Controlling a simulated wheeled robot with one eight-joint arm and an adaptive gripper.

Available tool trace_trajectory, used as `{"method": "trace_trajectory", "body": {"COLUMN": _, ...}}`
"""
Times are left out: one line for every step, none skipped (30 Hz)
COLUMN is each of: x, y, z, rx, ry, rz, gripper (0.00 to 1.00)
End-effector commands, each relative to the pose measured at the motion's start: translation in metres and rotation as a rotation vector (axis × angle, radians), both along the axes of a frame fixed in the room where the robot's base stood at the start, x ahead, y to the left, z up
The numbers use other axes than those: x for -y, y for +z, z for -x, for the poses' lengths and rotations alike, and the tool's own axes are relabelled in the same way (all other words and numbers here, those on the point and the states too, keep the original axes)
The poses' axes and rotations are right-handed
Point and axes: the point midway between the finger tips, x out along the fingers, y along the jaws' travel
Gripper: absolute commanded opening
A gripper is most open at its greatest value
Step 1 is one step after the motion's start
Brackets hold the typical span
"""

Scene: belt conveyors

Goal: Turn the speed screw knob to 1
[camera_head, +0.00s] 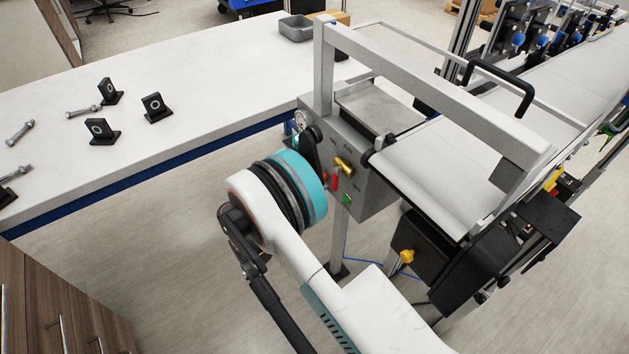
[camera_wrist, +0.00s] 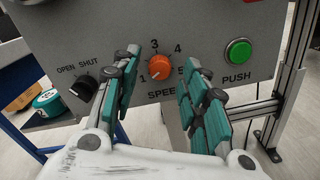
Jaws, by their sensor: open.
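The orange speed screw knob (camera_wrist: 159,67) sits on the grey control panel (camera_wrist: 210,25), with printed numbers around it and a partly covered "SPEED" label below. Its pointer is too small to read surely. My gripper (camera_wrist: 163,62) is open, with one teal-padded finger on each side of the knob in the wrist view. The left finger hides part of the scale, and the right finger covers the area near the 5. Contact with the knob cannot be told. In the head view my wrist stands before the panel (camera_head: 372,190) and hides the fingers.
A black OPEN/SHUT knob (camera_wrist: 83,88) is left of the fingers; a green PUSH button (camera_wrist: 238,51) is to the right. The conveyor belt (camera_head: 440,175) and its grey frame rise beside the panel. A white table (camera_head: 200,85) with small parts stands left.

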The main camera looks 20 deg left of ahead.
Motion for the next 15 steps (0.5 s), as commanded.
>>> {"method": "trace_trajectory", "body": {"x": -0.006, "y": 0.000, "z": 0.006, "rx": 0.000, "ry": 0.003, "rz": 0.000, "gripper": 0.41}}
{"method": "trace_trajectory", "body": {"x": -0.010, "y": 0.000, "z": 0.009, "rx": 0.000, "ry": 0.004, "rz": 0.000, "gripper": 0.41}}
{"method": "trace_trajectory", "body": {"x": -0.014, "y": 0.000, "z": 0.014, "rx": 0.000, "ry": 0.004, "rz": 0.000, "gripper": 0.41}}
{"method": "trace_trajectory", "body": {"x": -0.019, "y": 0.000, "z": 0.019, "rx": 0.000, "ry": 0.004, "rz": 0.000, "gripper": 0.41}}
{"method": "trace_trajectory", "body": {"x": -0.023, "y": 0.000, "z": 0.023, "rx": 0.000, "ry": 0.004, "rz": 0.000, "gripper": 0.41}}
{"method": "trace_trajectory", "body": {"x": -0.029, "y": 0.000, "z": 0.029, "rx": 0.000, "ry": 0.005, "rz": 0.000, "gripper": 0.41}}
{"method": "trace_trajectory", "body": {"x": -0.033, "y": -0.001, "z": 0.034, "rx": 0.000, "ry": 0.004, "rz": 0.000, "gripper": 0.41}}
{"method": "trace_trajectory", "body": {"x": -0.038, "y": -0.001, "z": 0.039, "rx": 0.000, "ry": 0.004, "rz": 0.000, "gripper": 0.41}}
{"method": "trace_trajectory", "body": {"x": -0.043, "y": -0.001, "z": 0.044, "rx": 0.000, "ry": 0.004, "rz": 0.000, "gripper": 0.41}}
{"method": "trace_trajectory", "body": {"x": -0.047, "y": -0.001, "z": 0.049, "rx": 0.000, "ry": 0.004, "rz": 0.000, "gripper": 0.41}}
{"method": "trace_trajectory", "body": {"x": -0.051, "y": 0.000, "z": 0.053, "rx": 0.000, "ry": 0.004, "rz": 0.000, "gripper": 0.41}}
{"method": "trace_trajectory", "body": {"x": -0.056, "y": 0.000, "z": 0.058, "rx": 0.000, "ry": 0.004, "rz": 0.000, "gripper": 0.41}}
{"method": "trace_trajectory", "body": {"x": -0.059, "y": 0.000, "z": 0.062, "rx": 0.000, "ry": 0.004, "rz": 0.000, "gripper": 0.41}}
{"method": "trace_trajectory", "body": {"x": -0.062, "y": 0.000, "z": 0.065, "rx": 0.000, "ry": 0.003, "rz": 0.000, "gripper": 0.41}}
{"method": "trace_trajectory", "body": {"x": -0.066, "y": 0.000, "z": 0.069, "rx": 0.000, "ry": 0.003, "rz": 0.000, "gripper": 0.41}}
